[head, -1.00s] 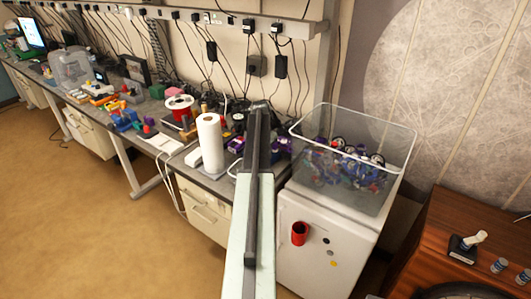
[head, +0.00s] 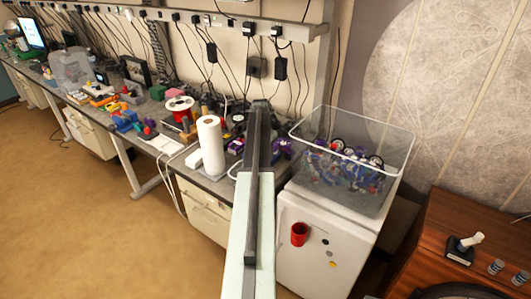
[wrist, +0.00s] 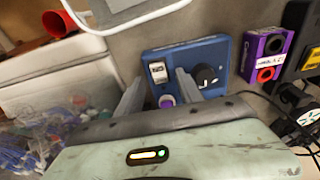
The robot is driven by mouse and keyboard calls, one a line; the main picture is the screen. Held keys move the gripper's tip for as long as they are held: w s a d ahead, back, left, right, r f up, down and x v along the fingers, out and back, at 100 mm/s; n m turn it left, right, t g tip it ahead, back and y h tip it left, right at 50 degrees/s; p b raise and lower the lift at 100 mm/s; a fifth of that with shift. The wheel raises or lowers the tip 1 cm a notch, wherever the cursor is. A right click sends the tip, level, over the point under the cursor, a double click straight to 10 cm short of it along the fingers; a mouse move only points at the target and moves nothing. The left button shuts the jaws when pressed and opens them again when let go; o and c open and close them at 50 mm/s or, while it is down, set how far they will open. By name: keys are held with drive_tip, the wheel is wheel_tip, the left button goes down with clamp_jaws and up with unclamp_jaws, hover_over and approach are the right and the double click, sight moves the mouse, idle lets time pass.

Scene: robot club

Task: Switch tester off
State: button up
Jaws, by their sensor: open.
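A blue box (wrist: 212,52), which looks like the tester, lies on the grey bench in the wrist view. Its face has a white rocker switch (wrist: 158,72), a black knob (wrist: 207,76) and a round purple-and-white button (wrist: 166,101). Which way the rocker is set is too small to tell. My gripper (wrist: 159,82) is open and empty. Its two fingers reach over the box's near part, one left of the rocker and the other between rocker and knob. I cannot tell whether they touch it. In the head view my arm hides the gripper and the box.
A purple block (wrist: 267,55) and black plugs with cables (wrist: 298,105) lie to the right in the wrist view. In the head view a paper roll (head: 211,146) stands left of my arm. A clear bin (head: 375,190) sits on a white cabinet (head: 330,232) to the right.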

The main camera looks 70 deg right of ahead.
wheel_tip(320, 180, up, 6)
drive_tip(key=p, duration=0.5)
drive_tip(key=shift+w+a, duration=0.15)
drive_tip(key=shift+a, duration=0.3)
